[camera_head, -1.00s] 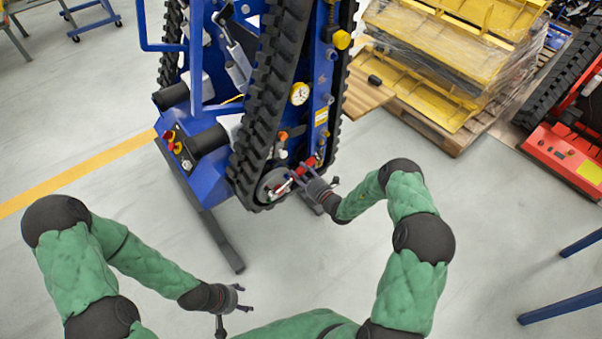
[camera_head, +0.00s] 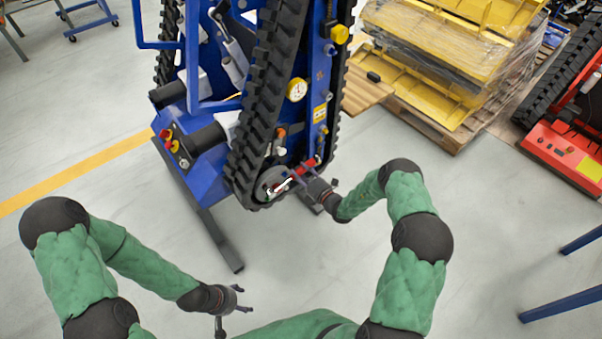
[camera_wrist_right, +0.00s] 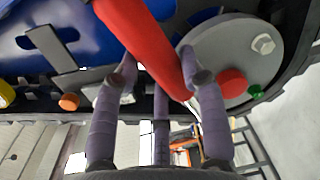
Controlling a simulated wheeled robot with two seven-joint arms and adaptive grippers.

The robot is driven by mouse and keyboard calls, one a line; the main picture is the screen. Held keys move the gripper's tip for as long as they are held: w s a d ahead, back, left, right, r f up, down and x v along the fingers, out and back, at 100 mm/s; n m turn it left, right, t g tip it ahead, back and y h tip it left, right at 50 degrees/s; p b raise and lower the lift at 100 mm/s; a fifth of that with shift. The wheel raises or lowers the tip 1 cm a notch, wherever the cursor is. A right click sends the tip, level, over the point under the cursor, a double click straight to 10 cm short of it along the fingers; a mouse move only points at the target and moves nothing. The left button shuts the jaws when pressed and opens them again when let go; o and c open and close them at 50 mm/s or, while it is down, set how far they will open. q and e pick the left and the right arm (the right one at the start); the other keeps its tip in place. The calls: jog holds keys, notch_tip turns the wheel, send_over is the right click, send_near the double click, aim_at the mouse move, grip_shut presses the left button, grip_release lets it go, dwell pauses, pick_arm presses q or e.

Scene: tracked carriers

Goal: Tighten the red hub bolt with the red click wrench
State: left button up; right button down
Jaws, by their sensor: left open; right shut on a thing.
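The red click wrench (camera_head: 309,164) lies slantwise across the lower end of the blue tracked carrier (camera_head: 318,115). My right gripper (camera_head: 298,177) is shut on it. In the right wrist view the red wrench handle (camera_wrist_right: 145,45) passes between the purple fingers of my right gripper (camera_wrist_right: 160,85). Behind it is the grey hub disc (camera_wrist_right: 225,55), with the red hub bolt (camera_wrist_right: 233,82), a green bolt (camera_wrist_right: 257,92) and a plain metal bolt (camera_wrist_right: 263,44). The wrench's working end is hidden in that view, so I cannot tell whether it sits on a bolt. My left gripper (camera_head: 240,299) is open and empty, low and away from the carrier.
The carrier's black track (camera_head: 262,95) stands beside the hub, and a dark support foot (camera_head: 222,245) reaches over the floor. A pallet with yellow parts (camera_head: 445,75) stands behind right, a red tracked machine (camera_head: 565,155) at far right.

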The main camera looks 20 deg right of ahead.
jog(key=shift+w+d+f+m+b, duration=0.1)
jog(key=shift+d+f+m+b, duration=0.1)
jog(key=shift+f+m+b, duration=0.4)
dwell(0.3)
jog(key=shift+f+m+b, duration=0.4)
jog(key=shift+f+b, duration=0.1)
jog(key=shift+f, duration=0.2)
jog(key=shift+f+m+b, duration=0.55)
jog(key=shift+f+m, duration=0.05)
jog(key=shift+f, duration=0.1)
